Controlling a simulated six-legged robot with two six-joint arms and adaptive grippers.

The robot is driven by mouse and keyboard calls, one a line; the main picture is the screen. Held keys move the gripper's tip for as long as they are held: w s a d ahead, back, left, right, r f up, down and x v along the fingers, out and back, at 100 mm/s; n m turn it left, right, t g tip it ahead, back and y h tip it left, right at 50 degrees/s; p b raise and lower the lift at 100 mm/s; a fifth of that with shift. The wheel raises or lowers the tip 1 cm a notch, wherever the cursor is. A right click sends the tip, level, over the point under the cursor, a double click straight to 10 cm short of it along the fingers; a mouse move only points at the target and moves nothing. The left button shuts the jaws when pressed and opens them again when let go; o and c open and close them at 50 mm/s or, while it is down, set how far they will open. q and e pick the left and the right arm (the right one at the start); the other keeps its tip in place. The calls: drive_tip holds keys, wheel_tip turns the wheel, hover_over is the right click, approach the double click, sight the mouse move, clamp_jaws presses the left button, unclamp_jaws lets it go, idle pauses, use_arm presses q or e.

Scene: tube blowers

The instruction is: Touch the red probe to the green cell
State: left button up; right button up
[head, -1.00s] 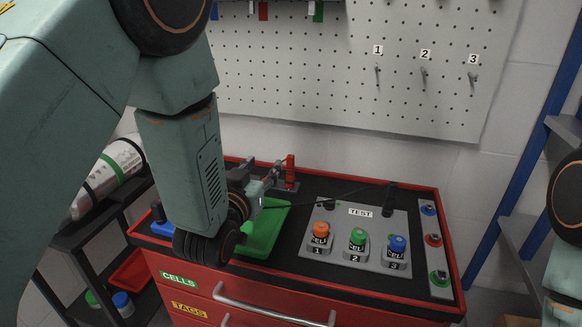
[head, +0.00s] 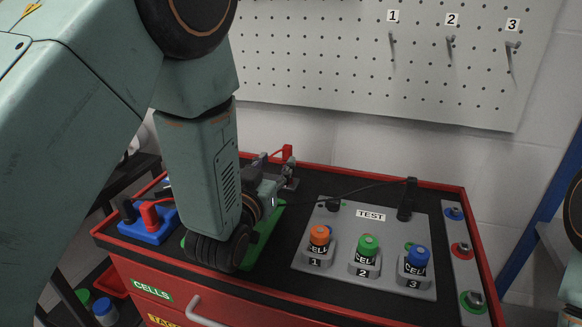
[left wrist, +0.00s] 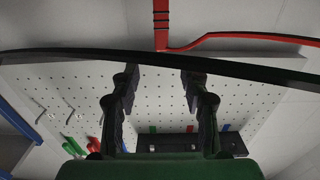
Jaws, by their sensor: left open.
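The red probe appears to be the small upright red piece (head: 287,152) at the cart's back edge, just beyond my left gripper. A ridged red rod (left wrist: 161,25) with a red lead shows at the top of the left wrist view, ahead of my fingers. I cannot tell whether it is the same piece. My left gripper (head: 285,178) is open and apart from that rod; its two fingers (left wrist: 160,85) show in the wrist view with nothing between them. The green cell (head: 368,247) stands upright in slot 2 of the grey TEST panel (head: 322,215).
An orange cell (head: 319,236) stands in slot 1 and a blue cell (head: 418,258) in slot 3. A black lead arches across the panel's back to a dark post (head: 406,200). A blue block with a red piece (head: 150,215) sits left of my arm. A pegboard (head: 300,70) hangs behind.

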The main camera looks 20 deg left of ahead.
sight(286, 149)
use_arm(q)
drive_tip(key=w, duration=0.3)
drive_tip(key=w+b, duration=0.1)
drive_tip(key=w, duration=0.2)
drive_tip(key=shift+w+a+f, duration=0.15)
drive_tip(key=shift+f, duration=0.05)
drive_tip(key=shift+w+d+r, duration=0.1)
drive_tip(key=shift+w+d, duration=0.1)
drive_tip(key=shift+w, duration=0.4)
drive_tip(key=shift+c, duration=0.2)
drive_tip(key=shift+a, duration=0.1)
drive_tip(key=shift+c, duration=0.8)
drive_tip(key=c, duration=0.4)
clamp_jaws()
